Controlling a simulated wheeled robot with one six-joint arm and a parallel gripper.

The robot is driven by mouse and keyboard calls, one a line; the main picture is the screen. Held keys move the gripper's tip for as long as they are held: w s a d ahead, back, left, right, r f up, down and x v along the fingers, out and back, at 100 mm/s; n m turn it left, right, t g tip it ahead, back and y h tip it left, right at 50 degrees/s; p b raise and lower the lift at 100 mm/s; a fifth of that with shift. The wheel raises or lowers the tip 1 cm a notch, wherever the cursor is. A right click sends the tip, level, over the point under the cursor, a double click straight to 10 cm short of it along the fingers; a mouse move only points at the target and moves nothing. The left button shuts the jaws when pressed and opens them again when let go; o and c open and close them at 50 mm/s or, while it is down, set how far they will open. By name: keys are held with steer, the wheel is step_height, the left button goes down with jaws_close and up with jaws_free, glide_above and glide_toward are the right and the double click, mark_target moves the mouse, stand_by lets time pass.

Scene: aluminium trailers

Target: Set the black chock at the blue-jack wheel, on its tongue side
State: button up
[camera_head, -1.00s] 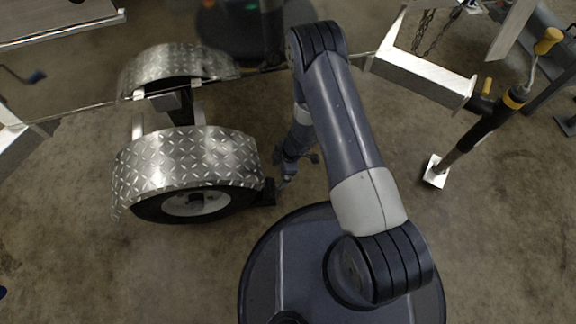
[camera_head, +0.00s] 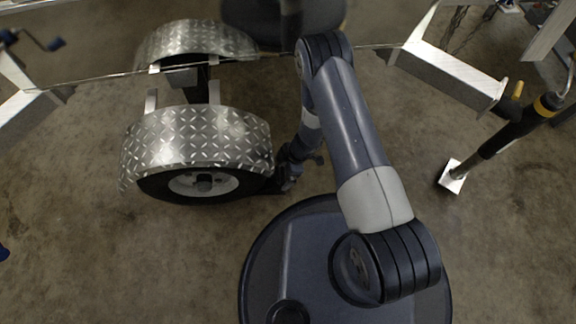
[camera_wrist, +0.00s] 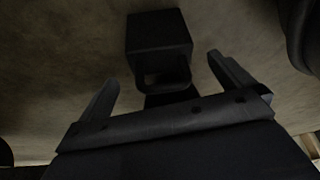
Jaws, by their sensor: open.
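The near wheel (camera_head: 203,184) stands under a diamond-plate fender (camera_head: 196,143) in the head view. A black chock (camera_head: 270,181) is on the floor at the right side of its tyre, partly hidden by my gripper. My gripper (camera_head: 290,182) is low, just right of the chock. In the wrist view, the black chock (camera_wrist: 158,38) is a dark block with a hollow, ahead of and between the fingers of my gripper (camera_wrist: 163,72). The fingers are open, with gaps to the chock.
A jack with a yellow band (camera_head: 512,128) stands at the right beside an aluminium beam (camera_head: 455,80). A second fender (camera_head: 195,42) is behind the near one. Bare floor (camera_head: 90,240) lies in front of the wheel.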

mark_target(273, 185)
steer(key=b+x, duration=0.1)
steer(key=x, duration=0.3)
steer(key=shift+a+f+b, duration=0.1)
steer(key=shift+f+b, duration=0.2)
steer(key=shift+f, duration=0.1)
steer(key=shift+c, duration=0.3)
steer(key=c, duration=1.2)
